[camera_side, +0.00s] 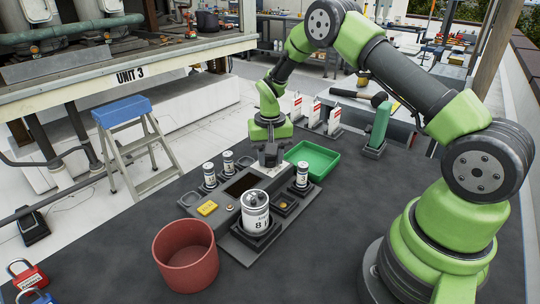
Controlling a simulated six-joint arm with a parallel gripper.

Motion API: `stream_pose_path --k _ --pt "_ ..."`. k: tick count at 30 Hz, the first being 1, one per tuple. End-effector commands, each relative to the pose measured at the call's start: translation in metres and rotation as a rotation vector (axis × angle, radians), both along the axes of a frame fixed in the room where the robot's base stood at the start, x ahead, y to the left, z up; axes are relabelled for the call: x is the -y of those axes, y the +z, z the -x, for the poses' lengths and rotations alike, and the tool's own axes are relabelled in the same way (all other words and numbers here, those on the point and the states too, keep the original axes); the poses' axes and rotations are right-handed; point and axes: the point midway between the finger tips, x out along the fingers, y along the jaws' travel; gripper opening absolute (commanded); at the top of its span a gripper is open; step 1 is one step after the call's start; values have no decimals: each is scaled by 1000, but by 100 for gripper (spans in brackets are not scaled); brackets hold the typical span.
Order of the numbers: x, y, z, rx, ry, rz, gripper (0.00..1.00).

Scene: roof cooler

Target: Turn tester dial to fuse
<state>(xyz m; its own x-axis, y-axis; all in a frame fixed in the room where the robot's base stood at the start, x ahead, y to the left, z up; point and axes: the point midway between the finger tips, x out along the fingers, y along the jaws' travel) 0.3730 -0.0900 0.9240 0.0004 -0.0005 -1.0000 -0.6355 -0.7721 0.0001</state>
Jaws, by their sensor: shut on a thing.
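The tester (222,197) is a low grey unit on the dark bench, with a dark panel in its middle. My gripper (270,163) points down at the back right part of the tester, beside the green tray. Its jaws are shut on the tester dial, which they hide. I cannot read the dial's setting or its marks. A large white and grey canister (255,210) stands in a square holder at the front.
A yellow block (208,208) lies on the tester's left part. A red bin (185,262) stands at the front left, a green tray (318,160) behind. Padlocks (28,275) lie at the front left corner.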

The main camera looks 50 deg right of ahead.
Motion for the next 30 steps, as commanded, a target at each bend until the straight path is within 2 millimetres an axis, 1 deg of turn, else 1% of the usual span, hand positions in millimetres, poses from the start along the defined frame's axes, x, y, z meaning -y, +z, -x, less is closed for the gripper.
stream_pose_path --k 6,15,21,30 --pt "0 0 0 -1 -179 -1 10" --pt "0 0 0 -1 -401 -1 10" --pt "-1 0 0 -2 -499 -2 10" --pt "-1 0 0 -2 -559 -2 10"
